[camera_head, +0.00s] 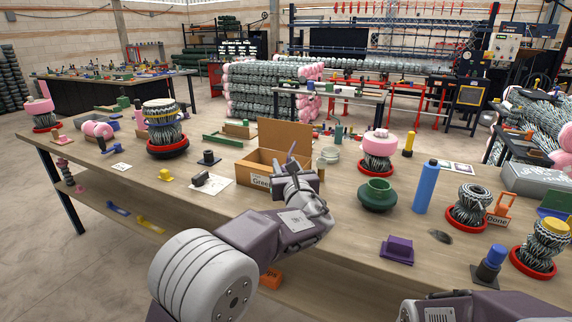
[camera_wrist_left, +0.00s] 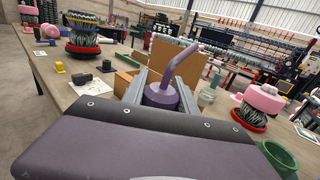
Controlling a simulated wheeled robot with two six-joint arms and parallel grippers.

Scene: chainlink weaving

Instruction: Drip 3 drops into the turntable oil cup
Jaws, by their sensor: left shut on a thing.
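My left gripper (camera_head: 300,178) is above the table's middle, in front of an open cardboard box (camera_head: 264,168). It is shut on a purple oil can with a bent spout (camera_wrist_left: 163,93), seen between the fingers in the left wrist view. The spout points up and to the right there. In the head view the can is mostly hidden by the gripper. A small translucent cup (camera_head: 330,155) stands just behind the gripper; it also shows in the left wrist view (camera_wrist_left: 207,97). I cannot tell which thing is the turntable oil cup. My right gripper is not in view.
A dark green pot (camera_head: 377,194), a blue bottle (camera_head: 426,188) and a pink-topped spool on a red base (camera_head: 377,150) stand right of the gripper. Wound spools (camera_head: 468,207) and a purple block (camera_head: 397,249) lie further right. The table front (camera_head: 345,225) is fairly clear.

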